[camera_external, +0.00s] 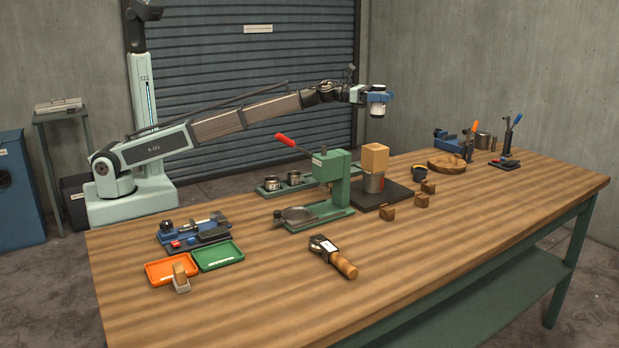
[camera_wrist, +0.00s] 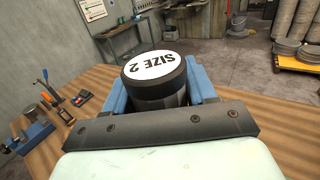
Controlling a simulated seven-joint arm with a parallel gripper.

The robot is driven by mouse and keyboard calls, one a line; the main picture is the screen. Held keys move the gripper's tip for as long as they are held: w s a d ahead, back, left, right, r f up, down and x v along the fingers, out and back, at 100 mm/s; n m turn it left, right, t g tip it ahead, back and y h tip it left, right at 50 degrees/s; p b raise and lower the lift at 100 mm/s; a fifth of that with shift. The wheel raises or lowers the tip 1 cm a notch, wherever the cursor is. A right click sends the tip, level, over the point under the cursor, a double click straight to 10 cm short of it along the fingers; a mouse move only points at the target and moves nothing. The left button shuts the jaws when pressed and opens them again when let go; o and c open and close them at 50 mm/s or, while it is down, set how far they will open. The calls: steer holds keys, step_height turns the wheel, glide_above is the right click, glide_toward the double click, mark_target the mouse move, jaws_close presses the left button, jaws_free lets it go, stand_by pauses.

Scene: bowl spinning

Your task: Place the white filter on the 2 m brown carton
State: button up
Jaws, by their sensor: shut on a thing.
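My gripper (camera_external: 378,98) is shut on a small round thing, the white filter (camera_external: 377,108), and holds it in the air above the back of the table. In the wrist view the filter (camera_wrist: 155,68) sits between my blue fingers, with a white end marked "SIZE 2" and dark sides. A tan-brown box (camera_external: 375,157) sits on a grey can (camera_external: 372,183) on a dark plate, below my gripper. Small brown blocks (camera_external: 428,187) lie to its right and front. I cannot read any marking that tells which is the 2 m carton.
A green press (camera_external: 335,180) with a red lever stands left of the box. A round wooden board (camera_external: 447,164) and blue tools (camera_external: 447,141) are at the back right. Orange (camera_external: 160,272) and green (camera_external: 218,256) trays lie front left. The right front of the table is clear.

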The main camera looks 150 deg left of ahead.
steer(key=shift+f, duration=5.1)
steer(key=o, duration=1.1)
steer(key=shift+f, duration=0.1)
steer(key=shift+s+d, duration=0.15)
steer(key=v, duration=1.1)
steer(key=shift+s, duration=0.3)
steer(key=shift+d, duration=0.1)
